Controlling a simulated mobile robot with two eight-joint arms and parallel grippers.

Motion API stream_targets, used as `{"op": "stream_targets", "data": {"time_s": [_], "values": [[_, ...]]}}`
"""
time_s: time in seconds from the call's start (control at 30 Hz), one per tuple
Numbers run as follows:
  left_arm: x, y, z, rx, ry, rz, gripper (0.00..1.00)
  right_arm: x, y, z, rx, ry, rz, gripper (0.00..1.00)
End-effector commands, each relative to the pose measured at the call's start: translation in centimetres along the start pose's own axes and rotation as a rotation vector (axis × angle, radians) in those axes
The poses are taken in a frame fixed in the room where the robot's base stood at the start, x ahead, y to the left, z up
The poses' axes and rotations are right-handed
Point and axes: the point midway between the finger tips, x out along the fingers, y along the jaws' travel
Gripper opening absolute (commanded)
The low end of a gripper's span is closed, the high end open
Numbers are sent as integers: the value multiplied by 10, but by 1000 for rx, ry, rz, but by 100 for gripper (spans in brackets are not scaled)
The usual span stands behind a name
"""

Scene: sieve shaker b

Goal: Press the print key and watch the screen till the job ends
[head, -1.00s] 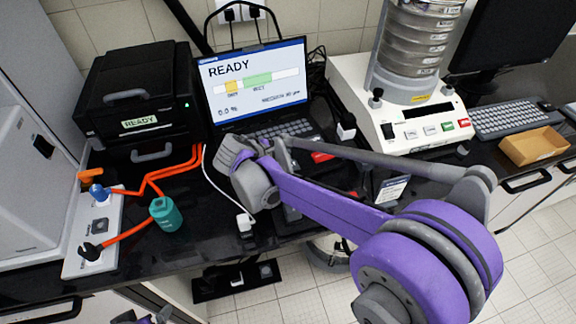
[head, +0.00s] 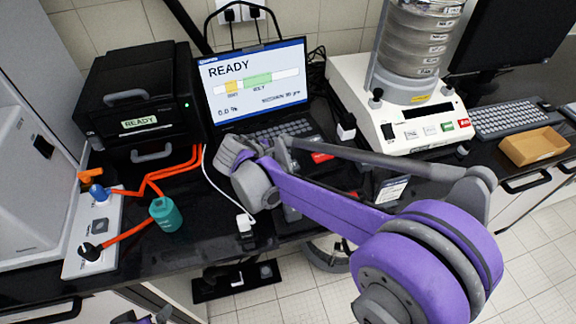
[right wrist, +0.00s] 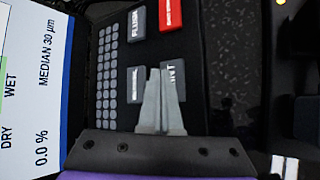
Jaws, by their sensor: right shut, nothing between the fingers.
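The screen (head: 255,82) of the black laptop-like unit reads READY. It shows an orange and green bar and 0.0 %. Part of it also shows in the right wrist view (right wrist: 36,85), turned sideways. My right gripper (right wrist: 160,72) is shut and empty. Its fingertips overlap the grey print key (right wrist: 174,76), and only the end of its label shows. I cannot tell whether they touch it. In the head view my right arm and hand hide this key.
Beside the print key are another grey key (right wrist: 136,85), a FLUSH key (right wrist: 137,24) and a red key (right wrist: 171,14). A sieve shaker (head: 400,110) and brown tray (head: 533,146) stand right.

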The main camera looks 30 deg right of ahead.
Motion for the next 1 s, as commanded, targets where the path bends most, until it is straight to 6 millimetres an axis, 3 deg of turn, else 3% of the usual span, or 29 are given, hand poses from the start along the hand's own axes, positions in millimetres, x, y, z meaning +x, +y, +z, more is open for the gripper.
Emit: {"op": "stream_targets", "data": {"time_s": [1.0], "values": [[6,0,6,0,-4,0,100,6,-4,-4,0,0,0,0]]}}
